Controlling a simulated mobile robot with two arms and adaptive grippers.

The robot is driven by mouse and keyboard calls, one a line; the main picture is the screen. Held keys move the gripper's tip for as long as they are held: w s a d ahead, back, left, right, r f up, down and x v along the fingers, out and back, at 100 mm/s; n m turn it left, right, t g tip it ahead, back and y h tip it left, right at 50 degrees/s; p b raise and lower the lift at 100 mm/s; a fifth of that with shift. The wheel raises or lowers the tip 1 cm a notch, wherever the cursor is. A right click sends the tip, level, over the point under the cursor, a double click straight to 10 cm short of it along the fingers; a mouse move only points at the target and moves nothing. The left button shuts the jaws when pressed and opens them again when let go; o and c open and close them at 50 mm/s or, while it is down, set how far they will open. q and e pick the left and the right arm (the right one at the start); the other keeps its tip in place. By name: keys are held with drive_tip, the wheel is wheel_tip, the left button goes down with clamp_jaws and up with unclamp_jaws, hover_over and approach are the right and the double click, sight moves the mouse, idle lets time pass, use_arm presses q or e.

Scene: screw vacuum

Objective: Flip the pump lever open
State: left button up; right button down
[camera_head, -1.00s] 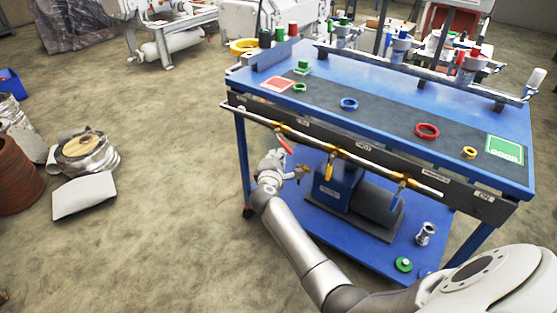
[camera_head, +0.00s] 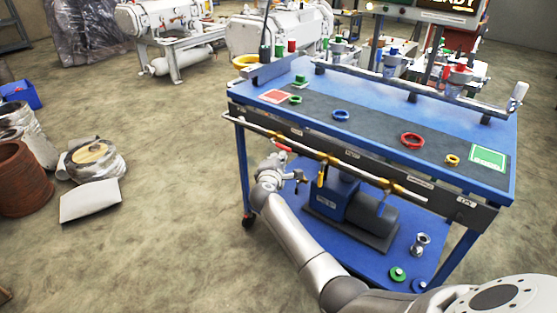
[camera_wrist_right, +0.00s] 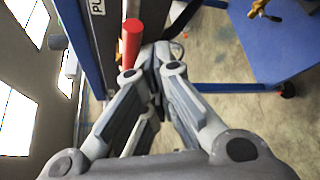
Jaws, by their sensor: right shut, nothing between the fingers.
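The red lever (camera_head: 283,148) sits on the pipe along the front edge of the blue cart, near its left end. In the wrist view its red handle (camera_wrist_right: 131,40) stands beside the fingertips, by a panel label whose visible letters read "PU". My right gripper (camera_head: 283,165) is just below the red lever. Its fingers (camera_wrist_right: 155,58) are shut with nothing between them. Whether the handle touches the left finger I cannot tell. A yellow lever (camera_head: 321,176) hangs farther right on the same pipe. My left gripper is out of view.
The cart top (camera_head: 375,105) carries coloured rings, a red plate (camera_head: 273,97) and a green plate (camera_head: 487,157). A blue pump (camera_head: 338,197) stands on the lower shelf. The floor left of the cart is clear up to the drums and metal parts.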

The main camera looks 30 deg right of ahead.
drive_tip(key=shift+r, duration=0.1)
idle(0.4)
drive_tip(key=v, duration=1.2)
drive_tip(key=shift+f, duration=0.2)
